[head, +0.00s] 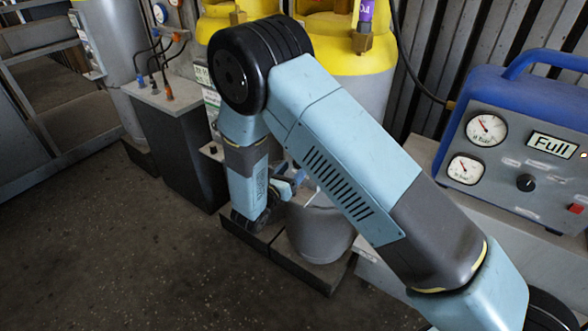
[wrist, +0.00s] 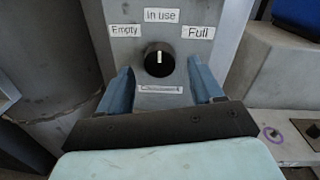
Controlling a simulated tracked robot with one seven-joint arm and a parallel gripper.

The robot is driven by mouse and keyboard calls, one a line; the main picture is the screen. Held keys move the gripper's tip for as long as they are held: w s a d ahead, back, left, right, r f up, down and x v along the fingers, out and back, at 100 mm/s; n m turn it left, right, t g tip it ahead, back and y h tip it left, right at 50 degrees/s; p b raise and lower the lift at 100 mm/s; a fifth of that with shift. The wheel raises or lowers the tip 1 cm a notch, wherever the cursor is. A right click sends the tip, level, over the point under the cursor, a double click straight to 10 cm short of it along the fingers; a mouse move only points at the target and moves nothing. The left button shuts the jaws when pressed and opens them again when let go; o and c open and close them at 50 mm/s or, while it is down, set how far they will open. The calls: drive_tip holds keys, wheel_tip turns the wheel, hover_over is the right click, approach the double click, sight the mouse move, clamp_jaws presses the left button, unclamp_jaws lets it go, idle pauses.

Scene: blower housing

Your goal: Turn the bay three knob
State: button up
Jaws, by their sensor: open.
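In the wrist view, a round black knob (wrist: 159,59) sits on a grey panel (wrist: 101,30). Its white pointer mark points up toward the "In use" label (wrist: 162,15). The "Empty" label (wrist: 125,31) is on the left and the "Full" label (wrist: 198,32) on the right. My gripper (wrist: 160,70) is open, with one blue finger left of the knob and one right of it; neither visibly touches it. A small label (wrist: 159,89) below the knob is too blurred to read. My forearm hides this knob in the head view.
In the head view, a blue-and-grey unit (head: 480,90) with gauges, a "Full" display (head: 550,145) and another black knob (head: 526,183) stands at right. Yellow-topped cylinders (head: 370,62) stand behind my arm. A dark cabinet (head: 180,150) stands left. The floor at lower left is clear.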

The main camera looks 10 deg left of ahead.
drive_tip(key=shift+w+d, duration=0.25)
drive_tip(key=shift+w, duration=0.45)
drive_tip(key=c, duration=1.1)
